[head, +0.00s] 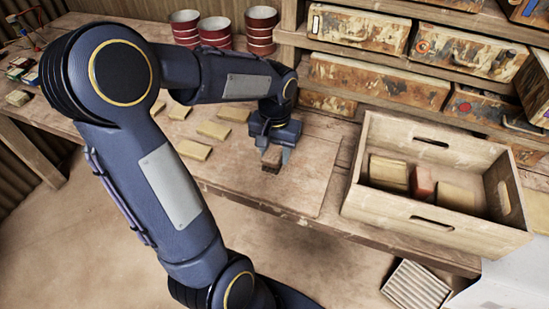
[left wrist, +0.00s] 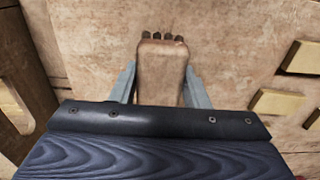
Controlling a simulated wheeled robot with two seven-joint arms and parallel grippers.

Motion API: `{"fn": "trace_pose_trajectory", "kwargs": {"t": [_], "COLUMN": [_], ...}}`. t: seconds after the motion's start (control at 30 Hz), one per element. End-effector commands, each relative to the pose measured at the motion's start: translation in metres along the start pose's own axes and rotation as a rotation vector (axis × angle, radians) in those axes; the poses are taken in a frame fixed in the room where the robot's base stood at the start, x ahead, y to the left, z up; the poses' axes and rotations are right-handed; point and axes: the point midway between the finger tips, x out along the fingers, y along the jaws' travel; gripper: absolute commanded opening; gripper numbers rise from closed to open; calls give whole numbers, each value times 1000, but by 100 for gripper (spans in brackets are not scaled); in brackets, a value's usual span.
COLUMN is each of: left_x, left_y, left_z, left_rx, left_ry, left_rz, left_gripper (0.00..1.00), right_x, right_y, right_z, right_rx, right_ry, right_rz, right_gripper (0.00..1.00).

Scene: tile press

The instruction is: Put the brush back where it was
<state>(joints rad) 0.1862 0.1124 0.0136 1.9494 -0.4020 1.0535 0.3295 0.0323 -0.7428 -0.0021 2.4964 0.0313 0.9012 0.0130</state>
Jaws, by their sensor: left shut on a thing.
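The brush (head: 271,160) is a small brown wooden block with dark bristles. My left gripper (head: 275,152) points down over the wooden board on the bench and is shut on the brush. In the left wrist view the brush (left wrist: 162,72) sits between the two grey fingers of the left gripper (left wrist: 161,85), with its dark bristles at the far end. I cannot tell whether the brush touches the board. My right gripper is not in view.
A wooden crate (head: 445,225) with several tiles stands right of the gripper. Several pale tiles (head: 213,130) lie left on the bench. Red-and-white pots (head: 215,33) stand at the back. Shelves with painted boxes (head: 375,80) line the back right. The board (head: 310,185) is clear around the brush.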

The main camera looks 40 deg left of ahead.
Motion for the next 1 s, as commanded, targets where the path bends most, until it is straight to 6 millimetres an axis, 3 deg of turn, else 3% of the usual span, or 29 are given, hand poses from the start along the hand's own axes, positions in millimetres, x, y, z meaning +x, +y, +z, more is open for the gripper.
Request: {"fn": "trace_pose_trajectory", "kwargs": {"t": [0.2,0.6,0.63,0.77,1.0], "left_x": [30,35,35,34,34], "left_y": [-1,0,0,0,0], "left_z": [0,0,0,0,0], "left_rx": [0,-1,-1,-1,-1], "left_ry": [-3,-1,-1,-1,-1], "left_rz": [0,0,0,0,0], "left_gripper": [20,20,43,60,63], "right_x": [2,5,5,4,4], "right_y": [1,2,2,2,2], "right_z": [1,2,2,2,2], "right_rx": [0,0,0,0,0], "right_ry": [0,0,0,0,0], "right_rz": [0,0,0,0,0], "right_gripper": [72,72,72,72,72]}}
